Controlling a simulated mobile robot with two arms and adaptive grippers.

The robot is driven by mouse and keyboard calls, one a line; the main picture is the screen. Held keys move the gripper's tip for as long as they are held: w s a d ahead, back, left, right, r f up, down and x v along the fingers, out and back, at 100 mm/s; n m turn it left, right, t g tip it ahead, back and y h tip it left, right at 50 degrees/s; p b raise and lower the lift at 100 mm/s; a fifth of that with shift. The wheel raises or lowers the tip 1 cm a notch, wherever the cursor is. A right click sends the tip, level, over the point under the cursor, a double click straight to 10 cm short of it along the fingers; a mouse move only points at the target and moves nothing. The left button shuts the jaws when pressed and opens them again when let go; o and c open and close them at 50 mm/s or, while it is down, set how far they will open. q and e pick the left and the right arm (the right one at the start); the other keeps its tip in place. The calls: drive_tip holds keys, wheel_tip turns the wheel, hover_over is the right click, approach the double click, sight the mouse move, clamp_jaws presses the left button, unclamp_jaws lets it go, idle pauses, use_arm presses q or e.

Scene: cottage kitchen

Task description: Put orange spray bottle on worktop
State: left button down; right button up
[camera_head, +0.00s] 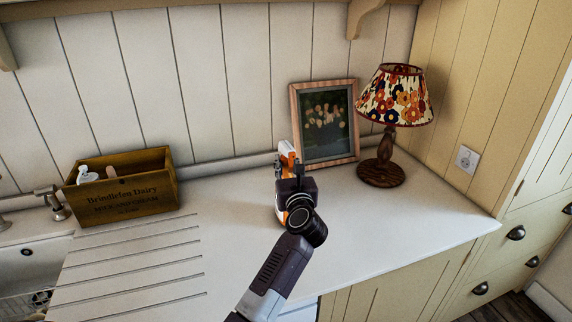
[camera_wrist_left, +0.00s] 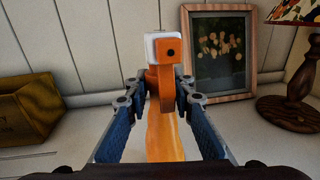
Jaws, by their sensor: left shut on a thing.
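The orange spray bottle (camera_head: 287,152) has an orange and white spray head. In the head view it is at the middle of the white worktop (camera_head: 351,222), mostly hidden behind my left gripper (camera_head: 286,178). In the left wrist view the bottle (camera_wrist_left: 163,135) stands upright between the two fingers of my left gripper (camera_wrist_left: 164,98), which is shut on it. Its base is hidden, so I cannot tell whether it touches the worktop. My right gripper is not in view.
A framed picture (camera_head: 325,125) leans on the wall behind the bottle. A lamp (camera_head: 382,172) stands to its right. The worktop is clear in front of the lamp and left of the bottle.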

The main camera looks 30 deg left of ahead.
use_arm(q)
drive_tip(key=shift+a+f, duration=0.1)
drive_tip(key=shift+f, duration=0.25)
drive_tip(key=c, duration=2.1)
unclamp_jaws()
drive_tip(key=shift+f, duration=0.2)
drive_tip(key=o, duration=0.4)
drive_tip(key=shift+o, duration=0.2)
drive_tip(key=shift+r, duration=0.1)
